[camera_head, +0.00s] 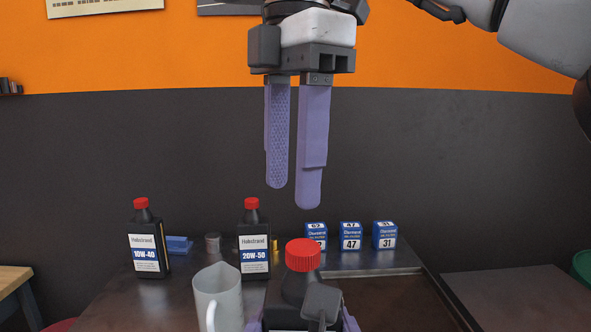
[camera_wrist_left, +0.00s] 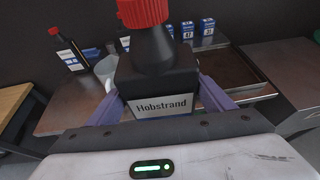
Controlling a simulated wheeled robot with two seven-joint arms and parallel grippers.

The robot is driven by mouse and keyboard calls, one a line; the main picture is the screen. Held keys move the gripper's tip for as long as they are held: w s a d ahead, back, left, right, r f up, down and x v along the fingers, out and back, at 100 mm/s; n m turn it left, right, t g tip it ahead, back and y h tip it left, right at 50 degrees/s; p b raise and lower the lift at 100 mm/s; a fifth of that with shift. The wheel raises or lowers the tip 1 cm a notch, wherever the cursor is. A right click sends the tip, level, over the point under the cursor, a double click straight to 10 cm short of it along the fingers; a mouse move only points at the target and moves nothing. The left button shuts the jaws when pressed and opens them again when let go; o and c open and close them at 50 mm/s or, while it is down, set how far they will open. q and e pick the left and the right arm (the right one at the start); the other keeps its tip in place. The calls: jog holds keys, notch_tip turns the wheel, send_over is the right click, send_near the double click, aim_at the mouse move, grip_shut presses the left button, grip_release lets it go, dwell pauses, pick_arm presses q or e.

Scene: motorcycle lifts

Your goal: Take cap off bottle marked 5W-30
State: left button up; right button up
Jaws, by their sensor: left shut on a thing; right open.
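A black bottle (camera_head: 296,285) with a red ribbed cap (camera_head: 302,255) is upright at the bottom of the head view. My left gripper (camera_wrist_left: 160,103) is shut on it, with lavender fingers on both sides. In the left wrist view the held bottle (camera_wrist_left: 155,72) shows a "Hobstrand" label and its red cap (camera_wrist_left: 143,12); the grade marking is out of sight. The cap sits on the neck. My right gripper (camera_head: 292,196) points down, open and empty, above the cap and apart from it.
Black bottles marked 10W-40 (camera_head: 147,250) and 20W-50 (camera_head: 254,242), both red-capped, stand on the metal bench (camera_head: 180,292). A translucent pitcher (camera_head: 218,294) stands left of the held bottle. Three blue boxes (camera_head: 350,236) line the back by an empty tray (camera_head: 385,290).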

aim_at(296, 246)
jog(key=shift+s+d+m, duration=0.15)
jog(key=shift+d+m, duration=0.05)
jog(key=shift+m, duration=0.2)
jog(key=shift+f+h, duration=0.3)
jog(key=shift+f, duration=3.65)
